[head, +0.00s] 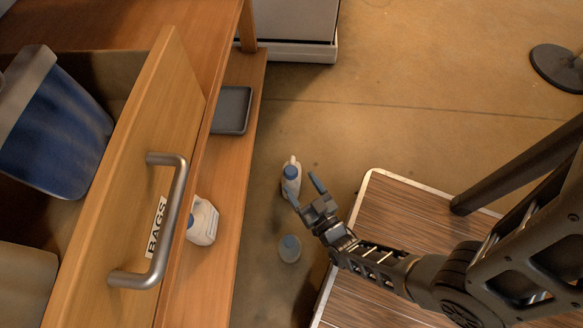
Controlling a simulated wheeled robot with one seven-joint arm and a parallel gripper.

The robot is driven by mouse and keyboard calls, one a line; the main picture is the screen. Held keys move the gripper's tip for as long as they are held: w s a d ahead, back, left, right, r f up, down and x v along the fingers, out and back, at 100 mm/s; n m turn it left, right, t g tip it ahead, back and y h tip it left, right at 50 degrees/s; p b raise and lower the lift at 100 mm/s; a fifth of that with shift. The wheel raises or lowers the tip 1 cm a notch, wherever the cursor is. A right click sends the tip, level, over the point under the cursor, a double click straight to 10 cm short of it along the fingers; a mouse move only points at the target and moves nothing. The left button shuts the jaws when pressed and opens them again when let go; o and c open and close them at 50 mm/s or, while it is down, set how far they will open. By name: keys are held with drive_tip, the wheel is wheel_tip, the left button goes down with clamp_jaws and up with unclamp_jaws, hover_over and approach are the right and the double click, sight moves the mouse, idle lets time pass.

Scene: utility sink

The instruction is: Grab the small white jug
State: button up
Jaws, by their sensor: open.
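A small white jug with a blue cap (291,178) shows just past my gripper, over the brown floor. My gripper (304,190) is open, with one blue-tipped finger to the right of the jug and the other overlapping its lower part in the picture. I cannot tell whether they touch.
The open drawer with a metal handle (176,220) marked BAGS juts out at left. A dark tray (232,110) lies on the shelf. A wood-topped platform (400,205) is at right.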

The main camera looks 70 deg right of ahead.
sight(287, 166)
drive_tip(key=shift+b+x, duration=0.65)
drive_tip(key=shift+x, duration=3.35)
drive_tip(key=shift+f, duration=0.15)
drive_tip(key=shift+c, duration=0.2)
drive_tip(key=shift+a+f, duration=0.1)
clamp_jaws()
